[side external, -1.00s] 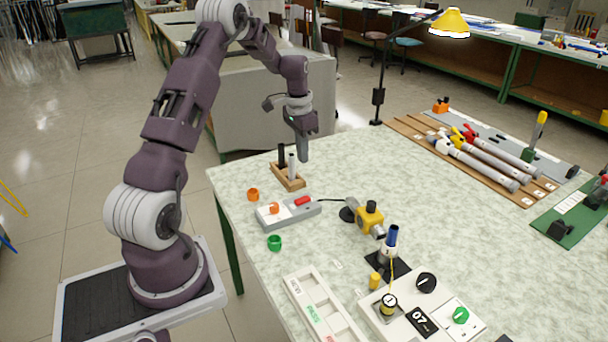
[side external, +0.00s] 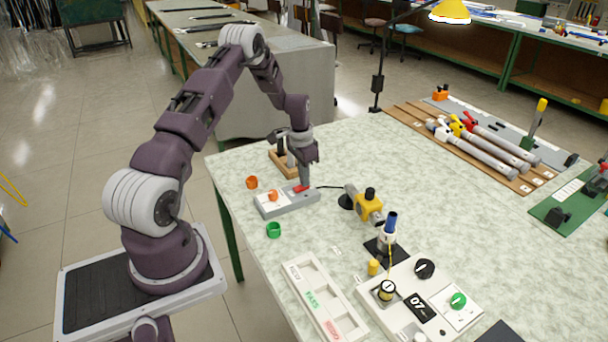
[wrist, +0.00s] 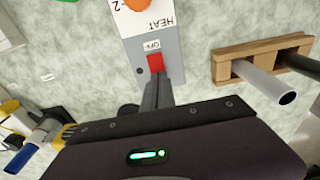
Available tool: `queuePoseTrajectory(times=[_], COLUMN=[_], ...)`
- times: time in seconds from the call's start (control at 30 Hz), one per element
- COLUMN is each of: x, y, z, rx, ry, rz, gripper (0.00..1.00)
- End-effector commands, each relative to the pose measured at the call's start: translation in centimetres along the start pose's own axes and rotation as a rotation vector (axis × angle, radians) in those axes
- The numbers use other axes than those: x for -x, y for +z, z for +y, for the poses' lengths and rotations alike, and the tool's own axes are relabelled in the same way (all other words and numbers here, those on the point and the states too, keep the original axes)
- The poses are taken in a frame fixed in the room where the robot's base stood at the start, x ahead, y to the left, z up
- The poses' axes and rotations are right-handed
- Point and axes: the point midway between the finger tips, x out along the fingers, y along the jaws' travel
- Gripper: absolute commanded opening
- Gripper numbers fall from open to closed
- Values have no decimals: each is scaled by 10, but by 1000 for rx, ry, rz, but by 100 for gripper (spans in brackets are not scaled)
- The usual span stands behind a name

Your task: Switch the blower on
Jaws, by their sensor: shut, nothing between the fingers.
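The grey control box (side external: 272,208) lies on the table with a white panel, an orange knob (side external: 273,196) and a red switch (side external: 299,189). In the wrist view the red switch (wrist: 155,63) has an "OFF" label beside it, and "HEAT" is printed on the panel. A cable runs from the box towards the yellow and grey blower (side external: 368,206). My gripper (side external: 304,184) points down at the switch end of the box. In the wrist view its shut, empty fingers (wrist: 156,84) are right by the red switch; I cannot tell whether they touch it.
A wooden rack (side external: 281,167) with a dark and a grey rod stands just behind the box. A white sorting tray (side external: 325,300) is at the front. The table's middle right is clear.

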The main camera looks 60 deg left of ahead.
Motion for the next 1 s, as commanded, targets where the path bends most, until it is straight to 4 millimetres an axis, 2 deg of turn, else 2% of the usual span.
queuePoseTrajectory(times=[0.43,0.77,1.0], x=[-6,-2,0], y=[0,15,15], z=[0,0,0], rx=[0,2,0], ry=[1,4,1], rz=[-3,-9,-4], gripper=[0,0,0])
